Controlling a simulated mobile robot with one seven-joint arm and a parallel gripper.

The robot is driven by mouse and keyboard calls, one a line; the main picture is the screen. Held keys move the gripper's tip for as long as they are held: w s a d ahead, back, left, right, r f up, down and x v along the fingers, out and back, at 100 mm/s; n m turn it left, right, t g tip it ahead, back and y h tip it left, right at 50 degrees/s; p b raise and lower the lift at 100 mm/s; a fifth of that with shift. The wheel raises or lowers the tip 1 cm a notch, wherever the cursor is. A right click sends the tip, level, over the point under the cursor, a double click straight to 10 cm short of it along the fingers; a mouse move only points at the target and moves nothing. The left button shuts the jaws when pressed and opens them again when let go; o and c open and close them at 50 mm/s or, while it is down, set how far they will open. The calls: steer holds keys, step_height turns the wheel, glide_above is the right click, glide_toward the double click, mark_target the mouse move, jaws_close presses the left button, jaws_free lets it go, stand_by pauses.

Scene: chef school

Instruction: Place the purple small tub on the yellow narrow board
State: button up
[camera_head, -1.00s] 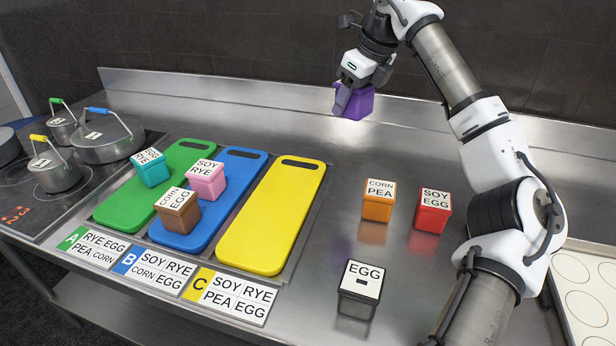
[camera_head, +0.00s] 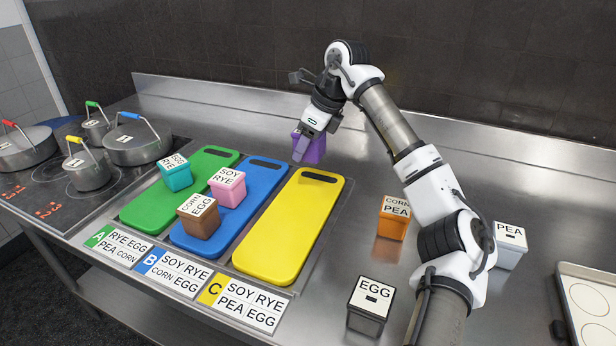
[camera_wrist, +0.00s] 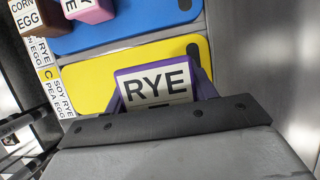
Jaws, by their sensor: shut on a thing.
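My gripper (camera_head: 307,149) is shut on the purple small tub (camera_head: 315,150) and holds it in the air near the far end of the yellow narrow board (camera_head: 287,226). In the wrist view the purple tub (camera_wrist: 204,90) shows its white lid marked RYE, with the yellow board (camera_wrist: 92,84) below and beyond it. The yellow board is empty, with a dark handle slot at its far end. The gripper hides part of the tub.
Left of the yellow board lie a blue board (camera_head: 188,243) with a pink tub (camera_head: 228,188) and a brown tub (camera_head: 199,217), and a green board (camera_head: 140,213) with a teal tub (camera_head: 176,174).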

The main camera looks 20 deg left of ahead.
mark_target(323, 148)
step_height(323, 148, down, 10)
steer(key=shift+r+p, duration=0.1)
steer(key=shift+p, duration=0.5)
steer(key=o, duration=1.1)
steer(key=shift+r, duration=0.2)
steer(key=shift+d+r, duration=0.2)
steer(key=shift+r, duration=0.15)
steer(key=b+v, duration=0.2)
steer(key=v, duration=0.9)
